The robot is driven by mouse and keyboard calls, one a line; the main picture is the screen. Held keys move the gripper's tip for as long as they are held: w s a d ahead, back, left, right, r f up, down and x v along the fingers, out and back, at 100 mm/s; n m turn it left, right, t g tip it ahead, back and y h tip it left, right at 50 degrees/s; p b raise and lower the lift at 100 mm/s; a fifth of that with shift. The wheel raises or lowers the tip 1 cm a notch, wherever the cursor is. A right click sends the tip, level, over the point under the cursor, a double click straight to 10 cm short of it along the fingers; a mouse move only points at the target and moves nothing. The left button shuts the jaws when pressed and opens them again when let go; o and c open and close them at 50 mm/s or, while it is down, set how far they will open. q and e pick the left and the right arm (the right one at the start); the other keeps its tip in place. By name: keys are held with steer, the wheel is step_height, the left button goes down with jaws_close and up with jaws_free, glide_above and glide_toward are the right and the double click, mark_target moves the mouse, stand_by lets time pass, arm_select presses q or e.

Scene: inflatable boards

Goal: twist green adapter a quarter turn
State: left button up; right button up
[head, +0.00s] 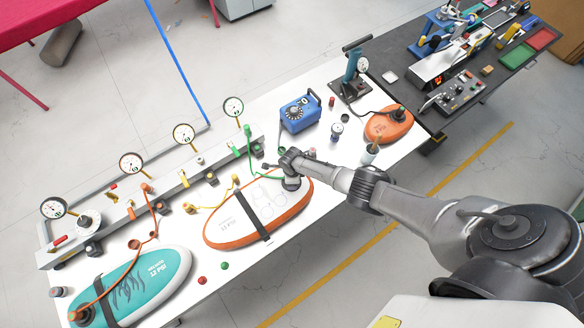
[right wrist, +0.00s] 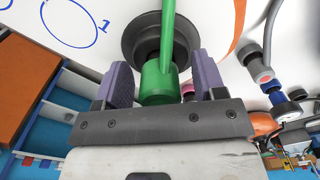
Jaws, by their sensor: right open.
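The green adapter (right wrist: 157,82) is a short green cylinder with a green hose rising from it, in front of a round black valve (right wrist: 139,42) in the right wrist view. My right gripper (right wrist: 162,68) is open, with one purple-grey finger on each side of the adapter and a small gap at the right finger. In the head view, my right gripper (head: 291,182) is over the right end of the white, orange-edged board (head: 228,224) and hides the adapter there. The green hose (head: 250,150) runs from there to the manifold. My left gripper is not in view.
The teal board (head: 172,270) lies at the front left and a small orange board (head: 380,128) to the right. The gauge manifold (head: 120,215) runs along the back edge. A blue pump box (head: 299,113) stands behind my right gripper. Loose red and green caps lie in front.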

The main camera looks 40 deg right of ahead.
steer(key=shift+r, duration=0.1)
steer(key=shift+r, duration=0.6)
step_height(320, 180, up, 12)
steer(key=shift+r, duration=0.2)
stand_by(0.3)
